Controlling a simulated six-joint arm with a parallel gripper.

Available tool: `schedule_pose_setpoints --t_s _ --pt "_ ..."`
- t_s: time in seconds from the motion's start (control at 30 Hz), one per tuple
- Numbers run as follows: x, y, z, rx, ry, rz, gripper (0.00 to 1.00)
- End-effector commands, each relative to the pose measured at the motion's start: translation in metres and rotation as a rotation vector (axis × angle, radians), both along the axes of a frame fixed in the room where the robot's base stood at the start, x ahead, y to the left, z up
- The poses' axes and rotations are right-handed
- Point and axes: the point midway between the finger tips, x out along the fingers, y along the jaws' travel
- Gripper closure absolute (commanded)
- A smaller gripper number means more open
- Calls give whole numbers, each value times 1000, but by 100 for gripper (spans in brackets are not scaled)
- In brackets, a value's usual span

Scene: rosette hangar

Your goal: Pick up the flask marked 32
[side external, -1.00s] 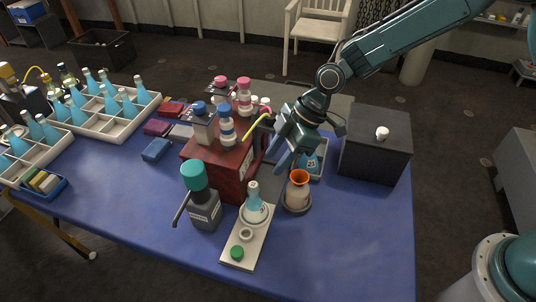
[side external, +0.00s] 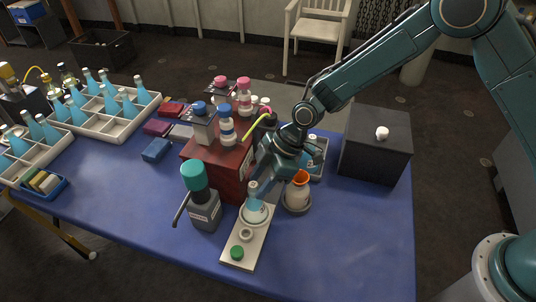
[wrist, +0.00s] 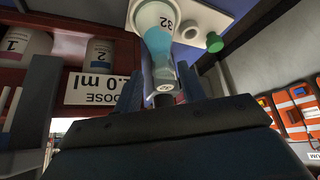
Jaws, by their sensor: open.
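The flask marked 32 (wrist: 160,22) shows in the wrist view, with pale blue liquid inside and its neck toward my gripper. In the side view the flask (side external: 256,211) stands upright on a white board (side external: 248,252). My gripper (side external: 257,184) is open, just above it at the neck. In the wrist view the fingers of my gripper (wrist: 160,78) lie on either side of the neck, with a gap showing. Whether a finger touches the glass I cannot tell.
An orange-rimmed vessel (side external: 298,193) stands close on the right. A red box (side external: 222,172) with bottles and a teal-capped dispenser (side external: 203,205) stand on the left. Another flask (side external: 312,141) stands in a grey tray behind. The blue tabletop (side external: 345,245) is clear at front right.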

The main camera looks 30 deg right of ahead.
Motion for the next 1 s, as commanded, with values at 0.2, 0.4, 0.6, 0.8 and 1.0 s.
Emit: schedule_pose_setpoints --t_s 0.2,0.4,0.6,0.8,1.0 --pt "1 3 -6 1 -1 0 60" --pt "1 5 -9 0 0 0 60" --pt "0 13 -25 -1 1 2 60" --pt "1 24 -43 -1 0 1 60" --pt "2 28 -51 0 -2 0 60"
